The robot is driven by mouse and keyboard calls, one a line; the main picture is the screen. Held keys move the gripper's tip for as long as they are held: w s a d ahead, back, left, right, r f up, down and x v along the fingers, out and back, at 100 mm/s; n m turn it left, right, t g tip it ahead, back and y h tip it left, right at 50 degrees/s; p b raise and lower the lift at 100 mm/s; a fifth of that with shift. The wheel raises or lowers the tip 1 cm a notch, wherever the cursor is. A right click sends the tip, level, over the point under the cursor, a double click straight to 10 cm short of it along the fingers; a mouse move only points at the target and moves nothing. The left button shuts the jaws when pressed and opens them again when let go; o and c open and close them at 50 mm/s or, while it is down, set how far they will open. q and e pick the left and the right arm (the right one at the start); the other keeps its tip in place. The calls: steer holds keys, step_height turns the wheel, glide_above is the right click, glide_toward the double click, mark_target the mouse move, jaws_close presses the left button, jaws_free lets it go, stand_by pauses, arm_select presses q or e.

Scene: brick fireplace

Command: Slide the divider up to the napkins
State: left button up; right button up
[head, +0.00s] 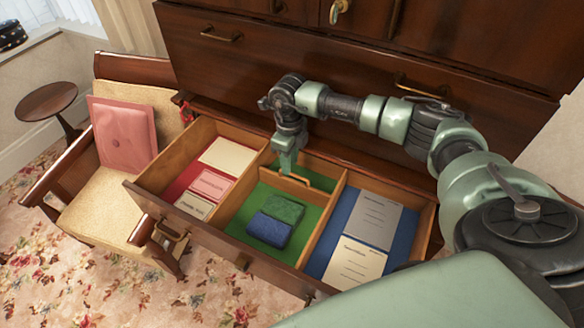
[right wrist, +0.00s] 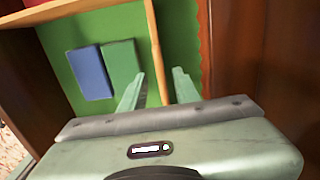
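The open drawer has a green-lined middle compartment (head: 246,215). A thin wooden divider (head: 318,186) crosses it behind the napkins; it also shows in the right wrist view (right wrist: 153,35). The folded green napkin (head: 283,209) and blue napkin (head: 268,230) lie toward the front. In the right wrist view, the green napkin (right wrist: 121,66) is nearer the divider than the blue napkin (right wrist: 91,73). Bare green floor separates the divider and napkins. My right gripper (head: 287,172) points down at the divider; its open fingers (right wrist: 160,75) stand on either side of it. My left gripper is not in view.
The red-lined left compartment holds several cards (head: 228,156). The blue-lined right compartment holds grey and cream booklets (head: 372,220). Wooden partitions (head: 321,222) bound the middle compartment. A chair (head: 105,215) with a pink cushion (head: 122,136) stands left of the drawer.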

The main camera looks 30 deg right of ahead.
mark_target(294, 185)
step_height(294, 185, down, 3)
steer(key=shift+r+b, duration=0.15)
steer(key=shift+b, duration=0.25)
steer(key=shift+f, duration=0.2)
steer(key=shift+a+r, duration=0.1)
steer(key=shift+r, duration=0.05)
jaws_close()
stand_by(0.8)
